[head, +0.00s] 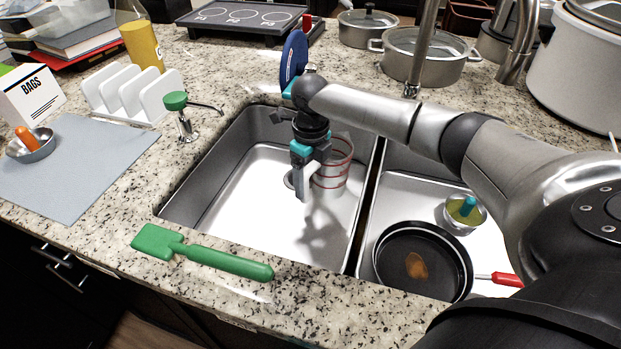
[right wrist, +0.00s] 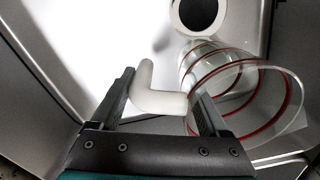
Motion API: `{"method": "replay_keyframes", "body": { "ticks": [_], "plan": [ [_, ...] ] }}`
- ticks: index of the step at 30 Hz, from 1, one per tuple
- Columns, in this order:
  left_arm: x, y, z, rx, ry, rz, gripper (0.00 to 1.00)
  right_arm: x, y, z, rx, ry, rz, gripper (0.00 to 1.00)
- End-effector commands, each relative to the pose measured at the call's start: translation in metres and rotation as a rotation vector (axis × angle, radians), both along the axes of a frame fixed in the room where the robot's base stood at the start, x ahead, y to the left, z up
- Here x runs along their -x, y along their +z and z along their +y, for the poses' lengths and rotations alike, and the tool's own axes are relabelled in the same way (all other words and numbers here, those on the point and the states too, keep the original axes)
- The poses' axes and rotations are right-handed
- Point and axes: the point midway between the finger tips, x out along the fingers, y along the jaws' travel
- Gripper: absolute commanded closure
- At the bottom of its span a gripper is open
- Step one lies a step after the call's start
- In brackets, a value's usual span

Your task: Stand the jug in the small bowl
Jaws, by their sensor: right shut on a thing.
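The jug (head: 334,172) is clear with red rings and stands roughly upright in the left sink basin. It also shows in the right wrist view (right wrist: 248,100), with its open rim towards the camera. My right gripper (head: 304,182) is shut on the jug's pale handle (right wrist: 157,100), which lies between the two fingers. Whether the jug's base touches the basin floor is hard to tell. A small metal bowl (head: 44,151) on the grey mat holds an orange object. Another small bowl (head: 451,219) with a teal-topped item sits in the right basin. My left gripper is not in view.
A dark pan (head: 402,272) with a red handle lies in the right basin. A sink divider (head: 366,205) separates the basins. A green spatula (head: 200,252) lies on the front counter. A white rack (head: 128,92) and soap dispenser (head: 183,115) stand left of the sink.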

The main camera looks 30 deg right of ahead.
Motion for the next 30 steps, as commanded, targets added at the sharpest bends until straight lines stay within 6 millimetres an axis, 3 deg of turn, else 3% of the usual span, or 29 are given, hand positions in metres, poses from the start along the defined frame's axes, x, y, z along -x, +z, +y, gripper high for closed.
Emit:
{"method": "replay_keyframes", "body": {
  "ticks": [2, 3, 8, 19, 30],
  "plan": [
    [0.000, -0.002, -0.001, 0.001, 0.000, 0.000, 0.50, 0.000, -0.003, 0.000, 0.000, 0.000, 0.000, 0.84],
    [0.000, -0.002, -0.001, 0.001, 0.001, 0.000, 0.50, 0.000, -0.004, 0.000, 0.000, 0.000, 0.001, 0.20],
    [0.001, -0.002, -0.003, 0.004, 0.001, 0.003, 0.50, 0.000, -0.003, 0.000, 0.000, 0.000, 0.000, 0.02],
    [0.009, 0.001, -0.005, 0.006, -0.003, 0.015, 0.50, 0.000, 0.005, 0.000, 0.000, 0.000, -0.001, 0.00],
    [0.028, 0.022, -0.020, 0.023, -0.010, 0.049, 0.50, -0.001, 0.080, -0.001, 0.000, 0.000, -0.004, 0.00]
  ]
}}
